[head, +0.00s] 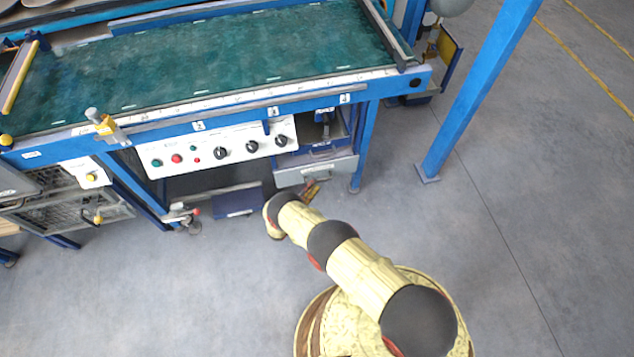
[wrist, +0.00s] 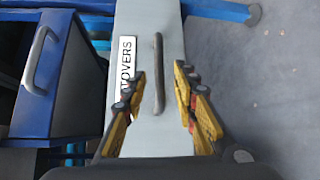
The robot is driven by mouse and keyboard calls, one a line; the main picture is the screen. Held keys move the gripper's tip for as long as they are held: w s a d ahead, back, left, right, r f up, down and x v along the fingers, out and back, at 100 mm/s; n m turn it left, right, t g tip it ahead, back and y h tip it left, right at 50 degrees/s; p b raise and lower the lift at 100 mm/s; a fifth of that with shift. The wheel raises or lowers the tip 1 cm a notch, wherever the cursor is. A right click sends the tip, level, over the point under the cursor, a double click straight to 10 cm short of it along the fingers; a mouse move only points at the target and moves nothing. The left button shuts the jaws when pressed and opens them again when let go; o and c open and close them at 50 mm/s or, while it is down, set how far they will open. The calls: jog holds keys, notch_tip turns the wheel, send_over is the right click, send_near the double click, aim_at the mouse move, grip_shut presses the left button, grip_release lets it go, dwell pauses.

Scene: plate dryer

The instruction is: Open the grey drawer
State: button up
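The grey drawer (head: 318,171) sits low under the right end of the blue machine. In the wrist view its pale grey front (wrist: 150,25) fills the middle, with a dark bar handle (wrist: 158,60) and a white label (wrist: 126,68) ending in "TOVERS". The drawer looks shut. My gripper (wrist: 160,76) is open, with its yellow and black fingers on either side of the handle's lower part. No clear finger contact with the handle shows. In the head view my gripper (head: 311,189) is small and just in front of the drawer.
A blue drawer or box (wrist: 62,85) with a silver handle is directly beside the grey one; in the head view it is above it. A white control panel (head: 218,147) is to the left. A blue post (head: 478,90) stands at right. Floor in front is clear.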

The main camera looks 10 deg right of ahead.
jog(key=shift+b+x, duration=0.45)
jog(key=shift+x, duration=1.5)
jog(key=shift+c, duration=0.4)
grip_shut()
